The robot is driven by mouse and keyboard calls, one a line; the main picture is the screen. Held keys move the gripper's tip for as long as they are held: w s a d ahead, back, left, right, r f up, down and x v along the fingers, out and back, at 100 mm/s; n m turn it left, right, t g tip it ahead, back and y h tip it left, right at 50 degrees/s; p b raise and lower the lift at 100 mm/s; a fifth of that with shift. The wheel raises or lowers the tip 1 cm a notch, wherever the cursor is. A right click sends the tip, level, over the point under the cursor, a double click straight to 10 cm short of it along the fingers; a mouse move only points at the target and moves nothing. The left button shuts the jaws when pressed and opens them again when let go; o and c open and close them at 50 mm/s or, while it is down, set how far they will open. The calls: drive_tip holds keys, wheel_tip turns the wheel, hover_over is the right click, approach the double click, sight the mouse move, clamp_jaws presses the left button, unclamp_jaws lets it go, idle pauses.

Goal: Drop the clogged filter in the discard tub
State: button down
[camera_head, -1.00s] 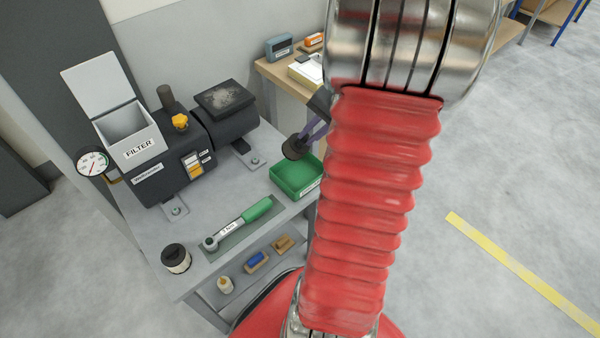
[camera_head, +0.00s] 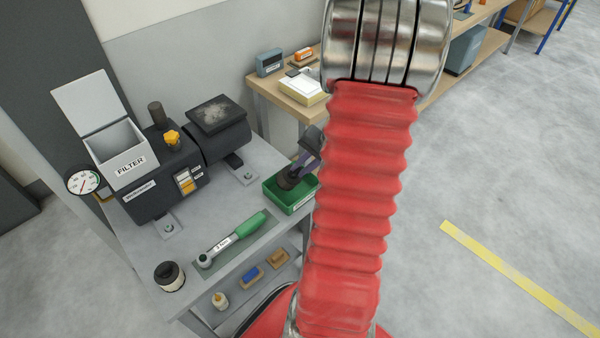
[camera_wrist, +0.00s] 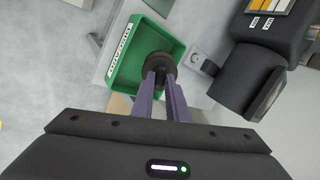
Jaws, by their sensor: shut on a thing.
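The dark round clogged filter (camera_head: 288,180) is held in the purple fingers of my gripper (camera_head: 302,168), which is shut on it. In the wrist view the filter (camera_wrist: 160,64) sits between the fingertips (camera_wrist: 160,76), over the right part of the green discard tub (camera_wrist: 115,84). In the head view the green tub (camera_head: 296,205) stands at the trolley's right end, with the filter overlapping its opening. I cannot tell whether the filter touches the tub's floor. My red arm covers the area just right of the tub.
A black pump unit (camera_head: 150,205) with an open white FILTER box (camera_head: 128,165) and gauge stands on the trolley (camera_head: 230,195). A green-handled wrench (camera_head: 235,238) and a black-topped white cylinder (camera_head: 170,276) lie in front. A wooden bench (camera_head: 270,90) stands behind.

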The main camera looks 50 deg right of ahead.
drive_tip(key=shift+f, duration=0.9)
drive_tip(key=shift+f, duration=0.15)
drive_tip(key=c, duration=1.7)
unclamp_jaws()
drive_tip(key=shift+c, duration=0.2)
drive_tip(key=v, duration=1.2)
drive_tip(key=shift+w+r, duration=0.1)
drive_tip(key=shift+r, duration=0.15)
